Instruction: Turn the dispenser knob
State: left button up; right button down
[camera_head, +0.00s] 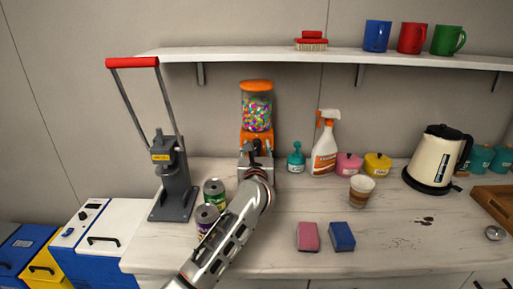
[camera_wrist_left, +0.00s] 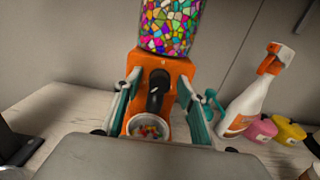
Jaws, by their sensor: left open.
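The dispenser (camera_head: 257,110) has an orange lid and body and a clear jar of many-coloured candies. It stands against the back wall on the counter, and it also shows in the left wrist view (camera_wrist_left: 170,25). A dark part on its front, apparently the knob (camera_wrist_left: 155,98), faces the wrist camera. Below it is a light round cup (camera_wrist_left: 151,127) with candies in it. My left gripper (camera_head: 256,148) is in front of the dispenser. In the left wrist view its open fingers (camera_wrist_left: 158,84) stand on either side of the dark part, with nothing gripped. Contact cannot be told.
A lever press (camera_head: 175,180) and cans (camera_head: 214,192) stand left of my arm. A spray bottle (camera_head: 324,150), small pots (camera_head: 348,163), a paper cup (camera_head: 361,190) and a kettle (camera_head: 435,160) are to the right. Two sponges (camera_head: 308,236) lie in front. A shelf (camera_head: 270,56) overhangs.

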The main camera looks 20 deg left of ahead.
pick_arm(q)
jog(key=c, duration=1.1)
jog(key=m+p, duration=0.2)
jog(key=p, duration=0.1)
jog(key=shift+r, duration=0.25)
jog(key=shift+m+p, duration=0.6)
jog(key=shift+p, duration=0.1)
jog(key=shift+f+m+p, duration=0.2)
jog(key=shift+m+p, duration=0.2)
jog(key=shift+m, duration=0.1)
pick_arm(e)
jog(key=d+r, duration=0.1)
jog(key=s+d+r+h, duration=0.1)
jog(key=shift+d+g, duration=0.3)
jog(key=shift+d, duration=0.05)
jog(key=shift+a+r, duration=0.1)
pick_arm(q)
jog(key=o, duration=1)
jog(key=shift+o, duration=0.5)
pick_arm(e)
jog(key=shift+a+r, duration=0.1)
jog(key=shift+a, duration=0.2)
